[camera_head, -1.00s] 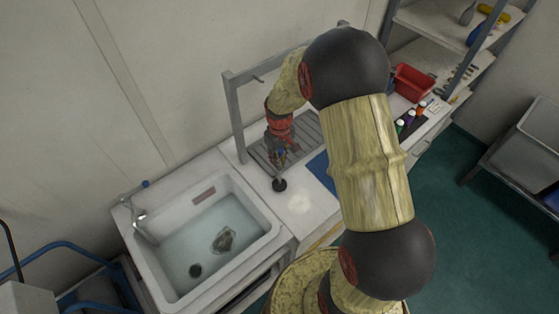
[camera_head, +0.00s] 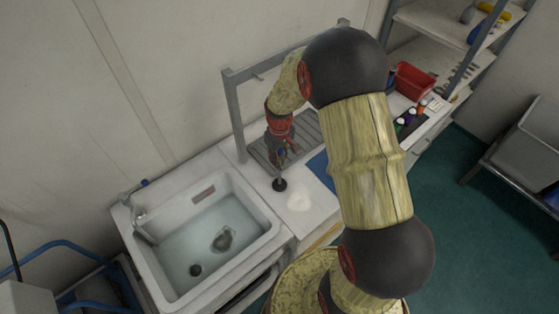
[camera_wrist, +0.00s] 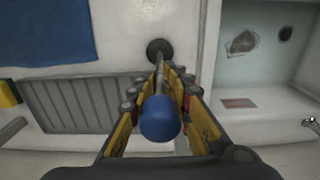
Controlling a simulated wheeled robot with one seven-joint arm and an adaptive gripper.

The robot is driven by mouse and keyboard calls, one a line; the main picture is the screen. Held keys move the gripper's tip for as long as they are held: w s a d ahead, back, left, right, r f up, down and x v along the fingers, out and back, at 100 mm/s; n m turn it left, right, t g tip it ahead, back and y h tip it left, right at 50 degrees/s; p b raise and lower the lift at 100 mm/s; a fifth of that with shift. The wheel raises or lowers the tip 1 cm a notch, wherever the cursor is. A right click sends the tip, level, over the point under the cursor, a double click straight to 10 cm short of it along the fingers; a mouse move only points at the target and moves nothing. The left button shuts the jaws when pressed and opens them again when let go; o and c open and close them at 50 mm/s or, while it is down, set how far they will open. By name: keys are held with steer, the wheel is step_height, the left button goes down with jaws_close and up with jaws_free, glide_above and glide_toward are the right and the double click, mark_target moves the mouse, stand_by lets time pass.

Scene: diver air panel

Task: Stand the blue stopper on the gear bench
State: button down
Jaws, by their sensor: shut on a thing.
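The blue stopper has a round blue knob (camera_wrist: 160,118), a thin rod and a black disc foot (camera_wrist: 159,48) in the wrist view. My gripper (camera_wrist: 160,88) is shut on its rod, below the knob. In the head view my gripper (camera_head: 281,152) points down, and the stopper's black foot (camera_head: 280,185) shows under it, over the white gear bench (camera_head: 299,200). The stopper looks about upright. I cannot tell whether its foot touches the bench top. My gripper hides the knob in the head view.
The sink (camera_head: 262,226), holding water and a dark object (camera_head: 222,238), is left of the stopper. A grey ribbed rack (camera_head: 307,132) and frame (camera_head: 236,115) stand behind. A blue mat (camera_head: 320,170), small bottles (camera_head: 411,114) and a red bin (camera_head: 414,82) lie right.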

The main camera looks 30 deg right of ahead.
steer(key=c, duration=1.6)
jaws_free()
steer(key=shift+c, duration=0.2)
steer(key=o, duration=0.5)
steer(key=shift+c, duration=0.2)
steer(key=shift+o, duration=1)
steer(key=shift+r, duration=0.1)
steer(key=shift+r+p, duration=2.75)
steer(key=shift+r, duration=1.65)
